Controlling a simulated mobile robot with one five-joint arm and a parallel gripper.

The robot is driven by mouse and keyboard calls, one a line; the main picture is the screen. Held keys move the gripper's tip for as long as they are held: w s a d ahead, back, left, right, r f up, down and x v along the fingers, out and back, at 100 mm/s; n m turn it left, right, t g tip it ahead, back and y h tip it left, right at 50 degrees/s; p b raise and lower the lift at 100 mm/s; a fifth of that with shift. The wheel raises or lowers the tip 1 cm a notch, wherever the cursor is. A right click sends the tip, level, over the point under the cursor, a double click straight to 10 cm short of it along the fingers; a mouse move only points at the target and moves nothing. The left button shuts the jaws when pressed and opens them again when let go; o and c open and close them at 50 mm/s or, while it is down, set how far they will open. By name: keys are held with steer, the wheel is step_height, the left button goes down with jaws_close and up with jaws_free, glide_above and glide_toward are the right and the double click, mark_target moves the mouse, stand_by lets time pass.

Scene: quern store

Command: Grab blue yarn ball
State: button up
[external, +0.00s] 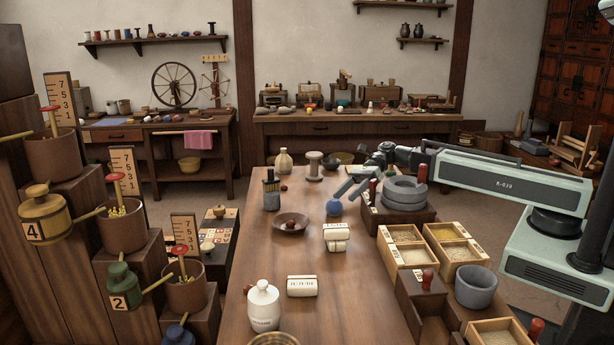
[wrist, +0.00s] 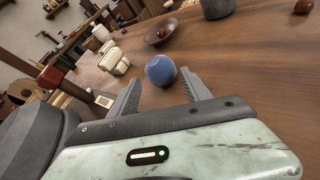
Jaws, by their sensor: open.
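The blue yarn ball (external: 334,208) rests on the long wooden table, in the middle of the external view. It also shows in the wrist view (wrist: 160,70), just beyond and between my fingertips. My gripper (external: 346,190) is open and empty, with its two grey fingers spread on either side of the ball's direction. In the wrist view my gripper (wrist: 160,82) frames the ball, whose whole near face is visible. I cannot tell whether either finger touches it.
A brown bowl (external: 291,223) and cream blocks (external: 336,233) lie close to the ball. The stone quern (external: 404,192) and grain boxes (external: 455,233) stand at the right. The table's middle (external: 255,245) has bare room.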

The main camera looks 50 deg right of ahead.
mark_target(338, 203)
steer(key=b+x, duration=0.1)
steer(key=x, duration=0.1)
steer(key=b+x, duration=0.1)
steer(key=x, duration=0.1)
steer(key=shift+a+f, duration=0.25)
steer(key=shift+f, duration=0.1)
steer(key=shift+a, duration=0.25)
steer(key=shift+r, duration=0.1)
steer(key=c, duration=1)
